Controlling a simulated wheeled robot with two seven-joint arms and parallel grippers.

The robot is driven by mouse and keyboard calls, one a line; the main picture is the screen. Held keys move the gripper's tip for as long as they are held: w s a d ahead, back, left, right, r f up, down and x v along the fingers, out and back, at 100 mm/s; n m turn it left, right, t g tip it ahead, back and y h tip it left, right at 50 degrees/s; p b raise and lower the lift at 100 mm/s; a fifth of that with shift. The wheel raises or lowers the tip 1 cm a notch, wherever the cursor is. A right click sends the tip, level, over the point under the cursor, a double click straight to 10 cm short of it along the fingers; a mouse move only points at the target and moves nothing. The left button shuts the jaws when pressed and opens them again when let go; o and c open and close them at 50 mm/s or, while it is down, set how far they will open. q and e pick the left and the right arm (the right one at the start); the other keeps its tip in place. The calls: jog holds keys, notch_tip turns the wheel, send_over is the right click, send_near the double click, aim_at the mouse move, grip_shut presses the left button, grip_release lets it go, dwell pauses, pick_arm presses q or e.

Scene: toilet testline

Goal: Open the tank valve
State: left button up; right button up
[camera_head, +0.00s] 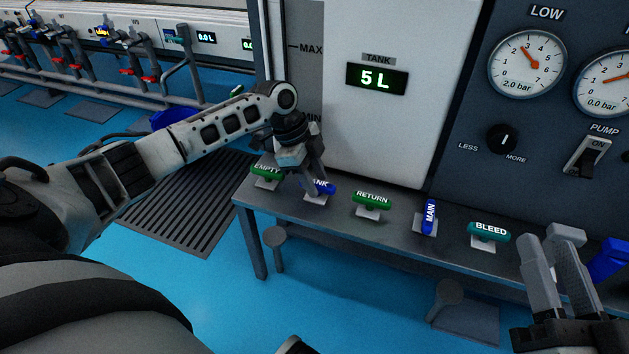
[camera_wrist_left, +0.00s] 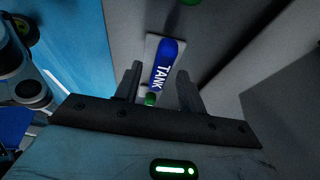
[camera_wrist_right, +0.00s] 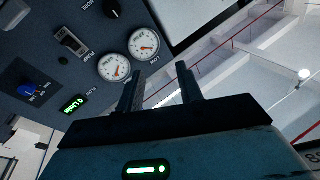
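The tank valve (camera_head: 325,187) has a blue handle labelled TANK and sits on the grey bench ledge below the tank panel, between the EMPTY and RETURN valves. In the left wrist view the blue TANK handle (camera_wrist_left: 167,62) lies lengthwise between and just beyond my left fingertips. My left gripper (camera_head: 312,178) is open above the handle, with its fingers apart on either side. In the head view the gripper partly covers the handle. My right gripper (camera_head: 558,260) is open and empty at the lower right, in front of the bench. The tank display (camera_head: 377,78) reads 5 L.
Green EMPTY (camera_head: 267,172) and RETURN (camera_head: 371,198) valves flank the tank valve closely. The blue MAIN valve (camera_head: 429,216) and teal BLEED valve (camera_head: 489,233) stand further right. Gauges (camera_head: 527,63) and the pump switch (camera_head: 588,156) are on the dark panel.

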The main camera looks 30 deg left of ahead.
jog(key=shift+r, duration=0.1)
pick_arm(q)
grip_shut()
pick_arm(e)
jog(key=shift+r, duration=0.1)
